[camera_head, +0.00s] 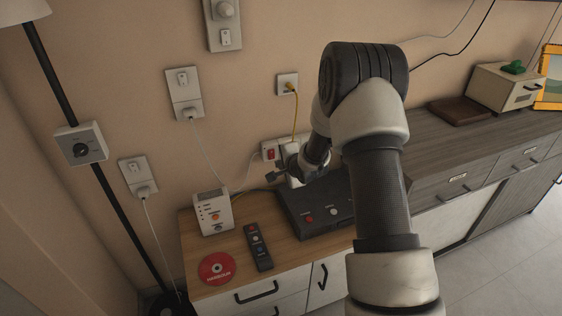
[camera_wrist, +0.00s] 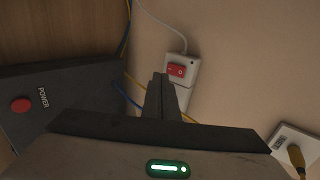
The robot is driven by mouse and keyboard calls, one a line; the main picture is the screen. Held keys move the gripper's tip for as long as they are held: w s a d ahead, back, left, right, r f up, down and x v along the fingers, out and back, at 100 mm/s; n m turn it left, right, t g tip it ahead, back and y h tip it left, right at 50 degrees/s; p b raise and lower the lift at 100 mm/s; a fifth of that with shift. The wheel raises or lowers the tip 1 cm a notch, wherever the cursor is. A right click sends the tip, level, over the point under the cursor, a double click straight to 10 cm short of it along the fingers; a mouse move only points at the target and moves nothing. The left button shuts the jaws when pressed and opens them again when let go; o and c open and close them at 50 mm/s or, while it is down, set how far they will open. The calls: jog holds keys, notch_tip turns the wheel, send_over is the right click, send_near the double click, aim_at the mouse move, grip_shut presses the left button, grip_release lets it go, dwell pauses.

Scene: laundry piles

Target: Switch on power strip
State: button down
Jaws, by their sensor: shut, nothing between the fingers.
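The white power strip (camera_head: 268,146) stands behind the dark console box, near the wall. Its red switch (camera_head: 271,154) shows to the left of my arm, and the rest of the strip is partly hidden by the arm. In the wrist view the strip's end (camera_wrist: 190,62) and its red rocker switch (camera_wrist: 177,71) are just beyond my fingertips. My gripper (camera_wrist: 160,78) is shut and empty, with its tips just left of and below the switch in that view. Whether they touch it I cannot tell. My gripper (camera_head: 277,176) also shows in the head view.
The dark console box (camera_head: 310,222) with red and white buttons sits on the cabinet, close to my gripper. A remote (camera_head: 258,247), a red disc (camera_head: 216,268) and a white device (camera_head: 213,212) lie or stand to its left. A yellow cord (camera_head: 294,118) hangs from a wall outlet.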

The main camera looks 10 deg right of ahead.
jog(key=p+v, duration=0.1)
jog(key=v, duration=0.7)
jog(key=shift+r, duration=0.15)
jog(key=shift+s, duration=0.1)
